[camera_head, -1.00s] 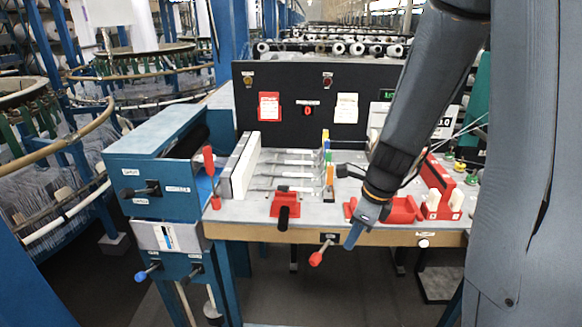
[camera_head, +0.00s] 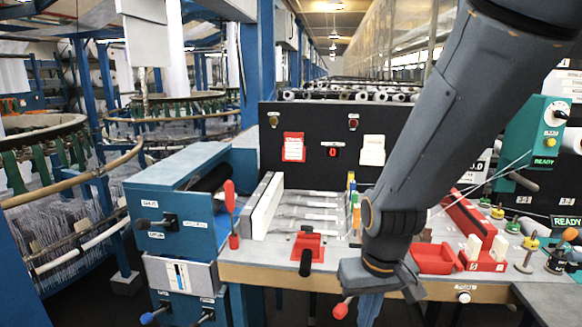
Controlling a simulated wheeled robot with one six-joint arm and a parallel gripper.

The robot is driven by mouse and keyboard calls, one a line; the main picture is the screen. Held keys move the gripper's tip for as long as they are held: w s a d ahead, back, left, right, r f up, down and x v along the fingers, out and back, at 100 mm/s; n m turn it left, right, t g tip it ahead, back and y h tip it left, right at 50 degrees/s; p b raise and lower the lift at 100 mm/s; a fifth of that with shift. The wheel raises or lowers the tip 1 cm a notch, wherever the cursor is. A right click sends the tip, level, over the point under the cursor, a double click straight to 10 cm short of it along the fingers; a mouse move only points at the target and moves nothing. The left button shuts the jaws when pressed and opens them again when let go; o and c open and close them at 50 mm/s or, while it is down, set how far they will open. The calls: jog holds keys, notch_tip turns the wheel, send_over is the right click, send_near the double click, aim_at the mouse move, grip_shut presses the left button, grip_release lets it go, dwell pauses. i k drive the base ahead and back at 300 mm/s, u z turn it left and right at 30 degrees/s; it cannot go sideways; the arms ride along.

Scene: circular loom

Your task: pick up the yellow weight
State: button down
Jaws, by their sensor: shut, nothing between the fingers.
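A small yellow piece (camera_head: 531,243), which looks like the yellow weight, stands at the right of the workbench among several small coloured pieces on pegs. It is small in the picture, so its exact shape is hard to tell. My gripper (camera_head: 368,308) hangs pointing down at the front edge of the bench, left of and well apart from the yellow piece. Its blue fingers look closed together and hold nothing. The fingertips are near the bottom of the picture.
A red tray (camera_head: 434,258) and a red holder with white blocks (camera_head: 484,254) lie between my gripper and the coloured pieces. A red-tipped lever (camera_head: 341,309) is close to my fingers. A green READY box (camera_head: 540,130) stands behind the pieces. A grey surface (camera_head: 550,298) lies front right.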

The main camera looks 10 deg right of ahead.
aim_at(500, 215)
jog(key=z, duration=1.6)
